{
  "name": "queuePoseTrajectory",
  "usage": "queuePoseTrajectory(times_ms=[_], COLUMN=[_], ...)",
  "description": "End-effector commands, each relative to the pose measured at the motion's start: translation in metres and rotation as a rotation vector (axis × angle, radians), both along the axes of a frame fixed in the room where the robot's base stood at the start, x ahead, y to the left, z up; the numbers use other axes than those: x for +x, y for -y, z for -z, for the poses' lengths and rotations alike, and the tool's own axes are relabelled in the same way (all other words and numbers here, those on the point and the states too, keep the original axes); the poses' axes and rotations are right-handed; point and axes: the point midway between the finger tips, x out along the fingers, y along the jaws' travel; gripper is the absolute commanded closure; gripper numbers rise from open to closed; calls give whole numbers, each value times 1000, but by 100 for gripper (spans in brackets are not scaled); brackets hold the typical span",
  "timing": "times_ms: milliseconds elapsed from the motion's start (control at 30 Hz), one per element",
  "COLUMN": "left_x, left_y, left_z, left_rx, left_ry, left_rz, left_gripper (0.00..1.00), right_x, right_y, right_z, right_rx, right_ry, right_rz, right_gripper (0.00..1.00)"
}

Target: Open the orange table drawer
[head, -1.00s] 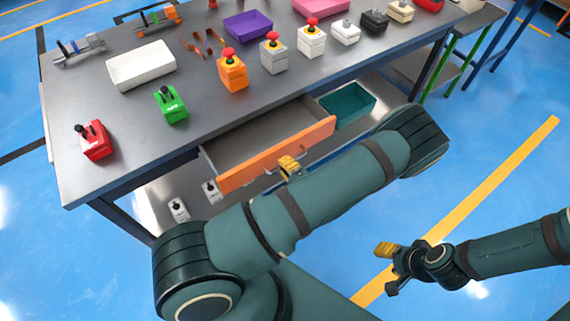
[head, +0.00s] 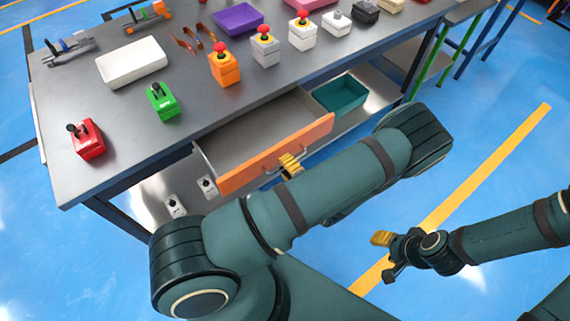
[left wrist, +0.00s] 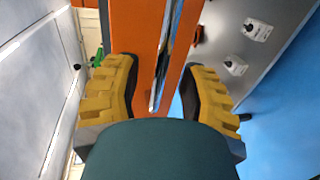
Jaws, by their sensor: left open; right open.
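The orange-fronted table drawer (head: 275,155) is pulled out from under the grey table, and its empty grey interior (head: 255,130) shows. Its metal bar handle (head: 268,169) is on the orange front. My left gripper (head: 290,166) is at the handle, partly hidden behind my left arm. In the left wrist view, the yellow fingers of this gripper (left wrist: 160,90) are spread either side of the handle bar (left wrist: 165,60), with gaps on both sides. The orange front (left wrist: 133,35) also shows there. My right gripper (head: 386,257) is open and empty above the floor, away from the table.
The grey table (head: 130,75) carries a white tray (head: 132,64), a green switch box (head: 163,101), a red one (head: 86,140) and several button boxes. A teal bin (head: 341,93) stands on the lower shelf, right of the drawer. Blue floor (head: 400,300) lies open in front.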

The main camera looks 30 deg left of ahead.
Motion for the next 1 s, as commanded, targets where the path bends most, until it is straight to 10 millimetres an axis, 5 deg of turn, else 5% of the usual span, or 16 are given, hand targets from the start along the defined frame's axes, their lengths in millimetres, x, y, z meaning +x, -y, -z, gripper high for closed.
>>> queuePoseTrajectory(times_ms=[500, 1000], left_x=[-35, -41], left_y=[86, 101], left_z=[-20, -23], left_rx=[-2, 0], left_ry=[2, 0], left_rz=[3, 1], left_gripper=[59, 59], right_x=[0, 0], right_y=[0, 0], right_z=[0, 0], right_rx=[0, 0], right_ry=[0, 0], right_rz=[0, 0], right_gripper=[53, 53])
